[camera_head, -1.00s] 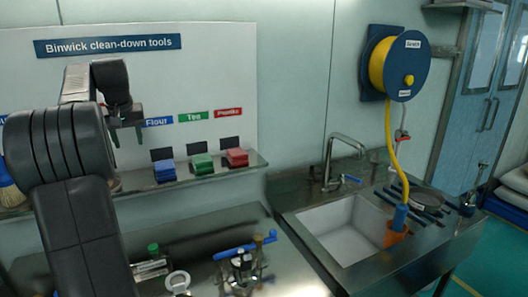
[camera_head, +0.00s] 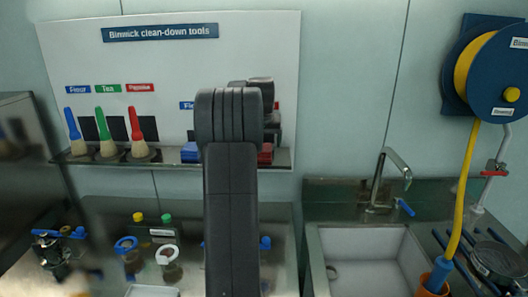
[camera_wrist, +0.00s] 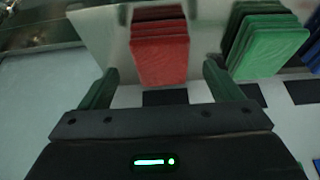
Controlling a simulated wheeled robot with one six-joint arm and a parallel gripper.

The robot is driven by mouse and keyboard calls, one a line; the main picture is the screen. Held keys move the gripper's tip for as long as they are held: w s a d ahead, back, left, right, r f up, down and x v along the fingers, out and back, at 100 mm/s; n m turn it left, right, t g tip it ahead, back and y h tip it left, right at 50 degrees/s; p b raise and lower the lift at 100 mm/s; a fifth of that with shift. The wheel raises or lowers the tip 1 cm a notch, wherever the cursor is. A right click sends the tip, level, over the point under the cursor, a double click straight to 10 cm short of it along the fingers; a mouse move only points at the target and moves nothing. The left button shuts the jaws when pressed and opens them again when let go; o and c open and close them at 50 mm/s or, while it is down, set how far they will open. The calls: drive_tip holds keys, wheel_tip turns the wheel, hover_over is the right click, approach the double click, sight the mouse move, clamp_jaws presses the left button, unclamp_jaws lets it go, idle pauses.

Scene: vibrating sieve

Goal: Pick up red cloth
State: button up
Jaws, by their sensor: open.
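The red cloth (camera_wrist: 160,50) is a folded stack, seen at the top middle of the wrist view. A small part of the red cloth (camera_head: 265,153) shows on the wall shelf in the head view, right of my arm. My gripper (camera_wrist: 159,72) is open and empty, with its two green-grey fingers apart. The red cloth appears between and beyond the fingertips, and I see no grip on it. A green cloth stack (camera_wrist: 265,42) lies beside the red one. In the head view my arm hides the gripper and the green cloth.
The shelf (camera_head: 170,158) also holds a blue cloth (camera_head: 190,152) and brushes (camera_head: 136,135) at its left. The sign board (camera_head: 165,60) stands behind it. Below are a bench with tools (camera_head: 165,255) and a sink (camera_head: 370,260) to the right.

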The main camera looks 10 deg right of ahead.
drive_tip(key=x, duration=0.3)
drive_tip(key=shift+w+f, duration=0.15)
drive_tip(key=shift+c, duration=0.4)
drive_tip(key=c, duration=1)
wheel_tip(320, 180, up, 10)
drive_tip(key=shift+r, duration=0.1)
